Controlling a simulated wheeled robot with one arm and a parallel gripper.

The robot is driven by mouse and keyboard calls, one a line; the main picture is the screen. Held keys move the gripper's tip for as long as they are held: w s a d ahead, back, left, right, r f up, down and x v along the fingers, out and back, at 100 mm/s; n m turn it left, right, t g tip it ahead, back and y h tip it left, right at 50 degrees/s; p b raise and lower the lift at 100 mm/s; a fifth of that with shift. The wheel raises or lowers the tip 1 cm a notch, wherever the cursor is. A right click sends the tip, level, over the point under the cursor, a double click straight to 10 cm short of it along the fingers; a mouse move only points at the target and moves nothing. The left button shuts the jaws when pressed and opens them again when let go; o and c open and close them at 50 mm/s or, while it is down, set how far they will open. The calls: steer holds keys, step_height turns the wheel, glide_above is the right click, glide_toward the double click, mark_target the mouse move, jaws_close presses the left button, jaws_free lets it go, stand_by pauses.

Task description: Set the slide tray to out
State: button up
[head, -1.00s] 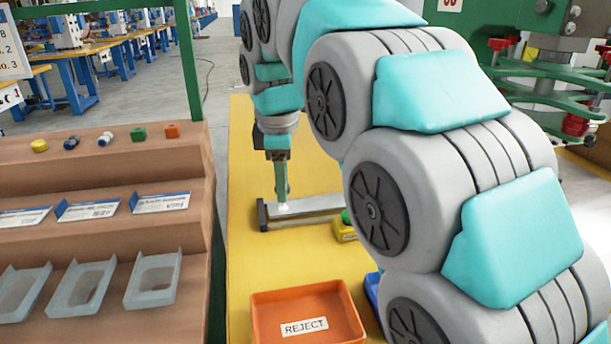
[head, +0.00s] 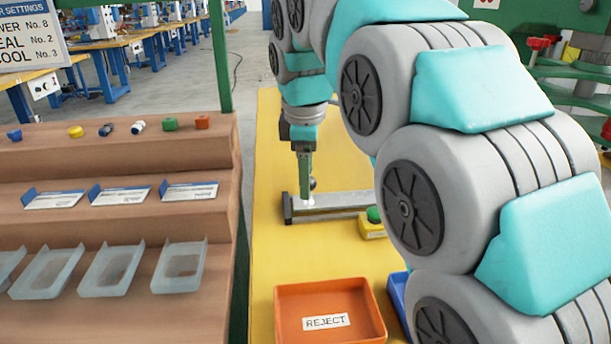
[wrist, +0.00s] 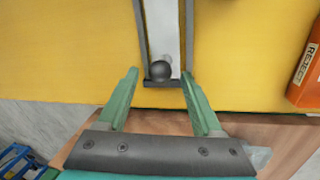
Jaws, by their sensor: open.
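The slide tray (head: 345,200) is a pale metal slide in a dark-edged rail on the yellow bench top. In the wrist view the slide tray (wrist: 163,28) runs away from me, with a dark round knob (wrist: 160,70) at its near end. In the head view my gripper (head: 305,180) points down over the rail's left end.
An orange REJECT bin (head: 330,312) and a yellow box with a green button (head: 374,222) stand nearer me on the bench. A brown stepped rack (head: 120,225) with clear trays and cards is at left. Bare yellow bench lies around the rail.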

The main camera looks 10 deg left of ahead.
step_height(320, 180, up, 7)
steer(key=s, duration=0.1)
steer(key=shift+s+p, duration=0.2)
steer(key=shift+p, duration=0.1)
stand_by(0.4)
